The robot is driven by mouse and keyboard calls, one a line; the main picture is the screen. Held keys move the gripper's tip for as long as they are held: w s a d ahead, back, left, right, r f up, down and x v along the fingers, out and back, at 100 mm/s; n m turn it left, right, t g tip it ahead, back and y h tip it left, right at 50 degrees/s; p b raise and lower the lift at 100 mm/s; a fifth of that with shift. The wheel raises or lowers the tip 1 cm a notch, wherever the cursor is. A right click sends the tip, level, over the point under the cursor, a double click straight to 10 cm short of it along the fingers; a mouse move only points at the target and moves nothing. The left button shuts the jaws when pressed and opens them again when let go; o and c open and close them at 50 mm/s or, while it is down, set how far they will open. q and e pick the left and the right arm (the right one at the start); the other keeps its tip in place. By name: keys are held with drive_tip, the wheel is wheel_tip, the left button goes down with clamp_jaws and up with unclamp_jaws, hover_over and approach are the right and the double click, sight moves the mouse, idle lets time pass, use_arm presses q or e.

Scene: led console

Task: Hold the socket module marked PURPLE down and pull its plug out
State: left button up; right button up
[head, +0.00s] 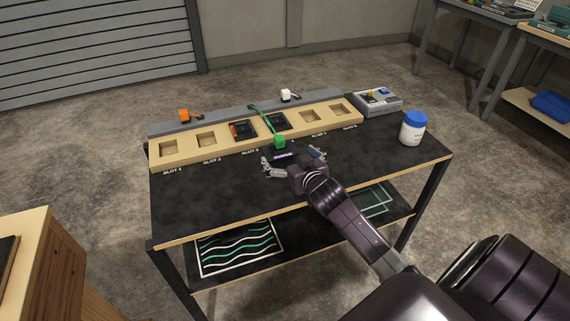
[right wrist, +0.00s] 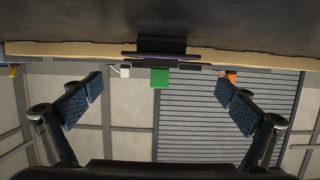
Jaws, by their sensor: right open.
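A dark socket module (head: 285,157) with a purple strip lies on the black tabletop in front of the wooden rack; its lettering is too small to read. A green plug (head: 280,142) is at its far side, with a green cable running back over the rack. In the right wrist view, the module (right wrist: 160,46) and the green plug (right wrist: 160,78) show centrally, ahead of the fingers. My right gripper (head: 293,162) is open, its fingers spread to either side of the module, with nothing held. It also shows in the right wrist view (right wrist: 160,92). My left gripper is not in view.
The wooden rack (head: 186,158) has labelled slots, two holding dark modules (head: 244,131). An orange plug (head: 185,116) and a white plug (head: 286,94) rest on the grey rail behind. A grey box (head: 377,101) and blue-lidded jar (head: 412,129) stand right. The front-left tabletop is clear.

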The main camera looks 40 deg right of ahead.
sight(281, 149)
drive_tip(key=shift+x, duration=3.85)
drive_tip(key=shift+c, duration=0.4)
drive_tip(key=c, duration=1.2)
drive_tip(key=shift+c, duration=0.2)
drive_tip(key=shift+f, duration=0.1)
drive_tip(key=o, duration=1.3)
